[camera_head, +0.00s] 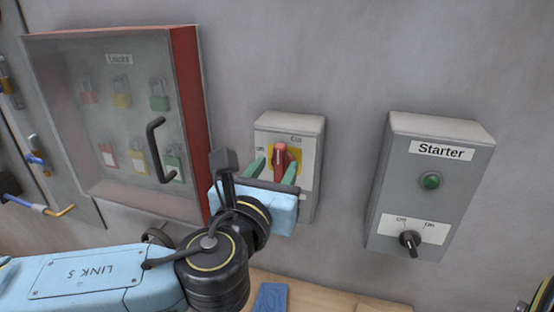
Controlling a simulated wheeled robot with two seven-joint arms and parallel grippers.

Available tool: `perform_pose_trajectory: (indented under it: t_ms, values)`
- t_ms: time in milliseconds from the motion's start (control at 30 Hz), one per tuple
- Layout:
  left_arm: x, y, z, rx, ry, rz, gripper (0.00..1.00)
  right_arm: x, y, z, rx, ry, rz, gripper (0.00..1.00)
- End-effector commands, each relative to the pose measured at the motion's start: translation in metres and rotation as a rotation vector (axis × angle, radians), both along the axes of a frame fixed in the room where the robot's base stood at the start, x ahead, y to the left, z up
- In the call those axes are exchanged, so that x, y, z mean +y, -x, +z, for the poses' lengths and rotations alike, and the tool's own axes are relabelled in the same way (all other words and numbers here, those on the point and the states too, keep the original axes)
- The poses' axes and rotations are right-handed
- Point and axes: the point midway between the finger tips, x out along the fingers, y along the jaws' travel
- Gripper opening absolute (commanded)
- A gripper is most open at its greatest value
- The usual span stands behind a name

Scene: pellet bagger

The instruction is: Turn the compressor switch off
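A grey switch box (290,122) on the wall carries a red handle (281,156) on a yellow plate. Its small labels appear to read "Off" at left and "On" at upper right; the handle points roughly up. I see no compressor name on it. My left gripper (273,168) is in front of this box, with its green-tipped fingers apart. The red handle shows between them, closer to the right finger; I cannot tell whether they touch. The gripper hides the lower part of the box. My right gripper is not in view.
A grey "Starter" box (460,190) stands right of the switch, with a green lamp (431,181) and a black Off/On knob (410,242). A red-framed padlock cabinet (187,100) with a black handle (156,150) is close on the left. A blue object (271,297) lies on a wooden surface below.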

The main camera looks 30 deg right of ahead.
Motion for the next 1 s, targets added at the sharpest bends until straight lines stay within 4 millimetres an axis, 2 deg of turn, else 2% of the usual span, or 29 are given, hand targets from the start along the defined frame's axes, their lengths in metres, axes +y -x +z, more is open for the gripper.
perform_pose_trajectory:
  t_ms: [200, 533, 767, 1000]
  values:
    - [-0.0124, -0.0104, 0.0, -0.001, -0.001, 0.0, 0.4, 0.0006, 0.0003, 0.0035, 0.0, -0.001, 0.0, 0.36]
    - [-0.0142, -0.0116, -0.0004, 0.0, 0.0, -0.001, 0.4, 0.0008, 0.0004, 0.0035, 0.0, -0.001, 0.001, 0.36]
    - [-0.014, -0.0117, -0.0002, 0.0, 0.0, -0.001, 0.11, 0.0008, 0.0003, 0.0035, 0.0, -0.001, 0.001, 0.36]
    - [-0.0136, -0.0119, -0.0007, 0.02, 0.017, -0.001, 0.11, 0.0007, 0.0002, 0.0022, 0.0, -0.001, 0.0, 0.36]
